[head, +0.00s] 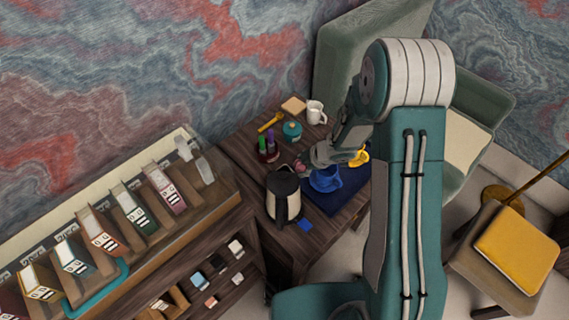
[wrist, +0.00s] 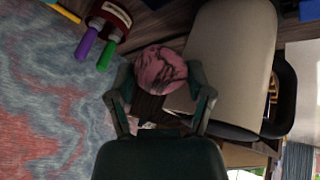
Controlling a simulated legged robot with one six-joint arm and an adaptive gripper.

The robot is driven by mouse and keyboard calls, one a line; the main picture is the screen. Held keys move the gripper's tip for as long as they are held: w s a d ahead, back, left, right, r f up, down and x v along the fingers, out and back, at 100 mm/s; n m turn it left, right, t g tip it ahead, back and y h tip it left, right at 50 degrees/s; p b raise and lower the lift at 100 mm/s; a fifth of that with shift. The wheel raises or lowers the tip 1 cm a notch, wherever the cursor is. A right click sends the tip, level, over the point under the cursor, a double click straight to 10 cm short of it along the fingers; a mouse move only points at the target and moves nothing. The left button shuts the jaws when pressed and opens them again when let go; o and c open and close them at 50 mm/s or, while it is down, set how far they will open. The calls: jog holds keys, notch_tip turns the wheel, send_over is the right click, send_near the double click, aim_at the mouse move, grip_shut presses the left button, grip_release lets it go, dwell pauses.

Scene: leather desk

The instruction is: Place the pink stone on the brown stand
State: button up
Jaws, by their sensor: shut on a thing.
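The pink stone (wrist: 160,70) has dark veins and sits between the fingertips of my gripper (wrist: 160,88) in the wrist view. My gripper is shut on it from both sides. In the head view the stone (head: 300,168) shows small at the end of my gripper (head: 304,163), over the desk between the kettle and the pen holder. I cannot clearly make out the brown stand. A flat tan square (head: 293,105) lies at the back of the desk, but I cannot tell whether it is the stand.
A cream and black kettle (head: 284,195) stands close in front of the stone. A dark red holder (head: 268,155) with green and purple pens is to the left. A blue mug (head: 325,179), teal pot (head: 292,131) and white mug (head: 316,113) are nearby. Shelving stands left.

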send_near(266, 173)
jog(key=a+f, duration=0.1)
jog(key=w+a+f, duration=0.1)
jog(key=shift+w+a, duration=0.25)
jog(key=shift+a, duration=0.1)
jog(key=shift+w+a+f, duration=0.1)
jog(key=shift+a+f, duration=0.1)
jog(key=shift+f, duration=1.55)
jog(key=shift+f, duration=0.1)
jog(key=o, duration=0.9)
jog(key=shift+o, duration=0.2)
